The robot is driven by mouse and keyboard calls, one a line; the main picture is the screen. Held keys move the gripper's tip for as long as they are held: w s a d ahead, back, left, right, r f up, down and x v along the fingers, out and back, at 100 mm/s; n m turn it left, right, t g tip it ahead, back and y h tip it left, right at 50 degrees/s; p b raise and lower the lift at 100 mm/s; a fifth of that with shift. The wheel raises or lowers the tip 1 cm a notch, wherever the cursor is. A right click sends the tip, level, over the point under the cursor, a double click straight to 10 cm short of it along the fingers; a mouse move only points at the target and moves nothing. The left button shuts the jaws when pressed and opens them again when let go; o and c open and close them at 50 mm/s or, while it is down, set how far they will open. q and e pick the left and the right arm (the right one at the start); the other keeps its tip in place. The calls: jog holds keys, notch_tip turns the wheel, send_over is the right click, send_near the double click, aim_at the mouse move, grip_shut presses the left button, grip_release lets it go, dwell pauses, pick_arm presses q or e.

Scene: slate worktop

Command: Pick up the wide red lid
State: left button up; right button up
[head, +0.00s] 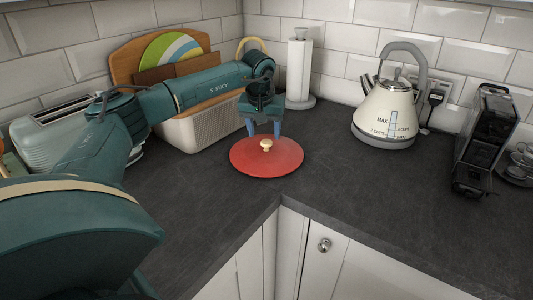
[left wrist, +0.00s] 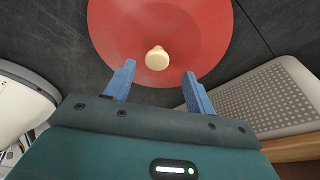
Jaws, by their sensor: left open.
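The wide red lid (head: 284,160) lies flat on the dark worktop near the inner corner, with a small cream knob (head: 266,144) on top. In the left wrist view the lid (left wrist: 190,30) fills the top middle, and its knob (left wrist: 157,58) shows just beyond and between the fingertips. My left gripper (head: 264,132) points down over the far part of the lid, close to the knob. Its blue fingers (left wrist: 158,70) are open and apart, with nothing between them. My right gripper is in neither view.
A cream perforated bin (head: 195,130) with boards stands just left of the lid, close to my left gripper. A paper towel holder (head: 299,75) is behind. A kettle (head: 387,112), coffee machine (head: 485,140) and cups (head: 522,160) stand right; a toaster (head: 62,135) left. Worktop right of the lid is clear.

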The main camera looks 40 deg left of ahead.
aim_at(266, 142)
pick_arm(q)
jog(key=x, duration=0.4)
jog(key=shift+d+f, duration=0.25)
jog(key=shift+d, duration=0.05)
jog(key=shift+c, duration=0.2)
jog(key=c, duration=1.1)
jog(key=shift+r, duration=0.1)
jog(key=shift+c, duration=0.2)
